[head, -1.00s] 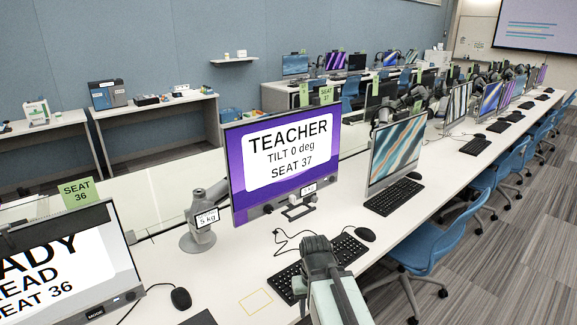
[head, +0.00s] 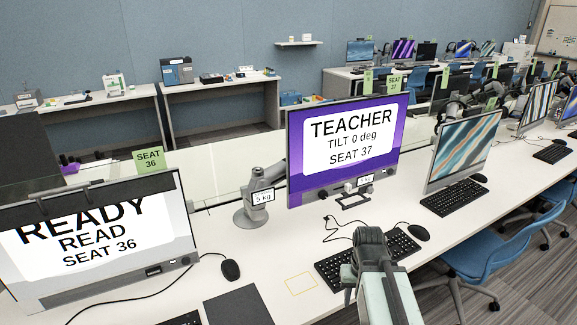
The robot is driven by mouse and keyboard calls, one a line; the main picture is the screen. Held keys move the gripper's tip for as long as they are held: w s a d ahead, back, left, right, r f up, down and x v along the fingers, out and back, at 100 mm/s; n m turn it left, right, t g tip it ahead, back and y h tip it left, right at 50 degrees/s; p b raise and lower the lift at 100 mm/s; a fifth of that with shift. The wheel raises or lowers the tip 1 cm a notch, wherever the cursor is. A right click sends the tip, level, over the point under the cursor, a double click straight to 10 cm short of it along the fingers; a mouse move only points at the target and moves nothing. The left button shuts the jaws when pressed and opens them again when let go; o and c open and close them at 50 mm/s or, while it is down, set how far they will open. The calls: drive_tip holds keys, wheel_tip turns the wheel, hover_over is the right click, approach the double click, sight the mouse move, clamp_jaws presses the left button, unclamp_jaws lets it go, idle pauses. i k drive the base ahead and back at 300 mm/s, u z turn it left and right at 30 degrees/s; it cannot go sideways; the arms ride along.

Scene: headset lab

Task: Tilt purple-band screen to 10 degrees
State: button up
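The purple-band screen (head: 397,168) stands upright on the long white desk and reads "TEACHER, TILT 0 deg, SEAT 37". A grey monitor arm with a "5 kg" label (head: 261,197) stands at its left, and a bar with knobs and a small label (head: 352,185) runs along its lower edge. My gripper (head: 370,240) is in front of the screen, low over the keyboard (head: 330,272), and apart from the screen. I see it from behind; its fingers are hidden, so I cannot tell whether it is open or shut.
The seat 36 screen (head: 95,235) stands at the left, with a mouse (head: 230,270) beside it. A striped screen (head: 465,150) stands close on the right. A black mouse (head: 418,233) and cables lie near my gripper. A blue chair (head: 480,255) stands at the desk's right edge.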

sight(356, 139)
drive_tip(key=u, duration=2.15)
drive_tip(key=k, duration=0.95)
drive_tip(key=z, duration=1.05)
drive_tip(key=i, duration=1)
drive_tip(key=u, duration=0.05)
